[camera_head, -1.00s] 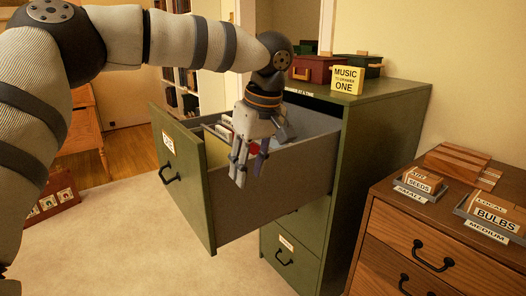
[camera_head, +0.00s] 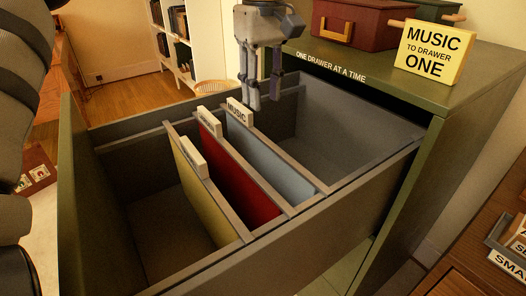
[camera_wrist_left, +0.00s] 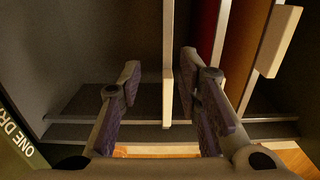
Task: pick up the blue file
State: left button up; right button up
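The blue file (camera_head: 272,160) stands upright in the open green cabinet drawer, with a white tab reading MUSIC. It is the rightmost of three files in the head view. My left gripper (camera_head: 262,98) points down above the drawer, close to the blue file's tab end. In the left wrist view the blue file (camera_wrist_left: 168,45) shows as a pale upright edge between the two spread fingers of my left gripper (camera_wrist_left: 160,75). The gripper is open, with gaps beside the edge. My right gripper is not in view.
A red file (camera_head: 235,170) and a yellow file (camera_head: 208,190) stand beside it; their tabs are hard to read. The drawer walls (camera_head: 330,225) surround them. The cabinet top holds a red box (camera_head: 365,25) and a yellow sign (camera_head: 433,52). The drawer's front part is empty.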

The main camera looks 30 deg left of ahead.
aim_at(262, 136)
pick_arm(q)
jog(key=f, duration=0.4)
jog(key=s+f, duration=0.1)
jog(key=f, duration=0.6)
jog(key=shift+s+d+f, duration=0.2)
jog(key=shift+d+f, duration=0.05)
jog(key=shift+f, duration=0.15)
grip_shut()
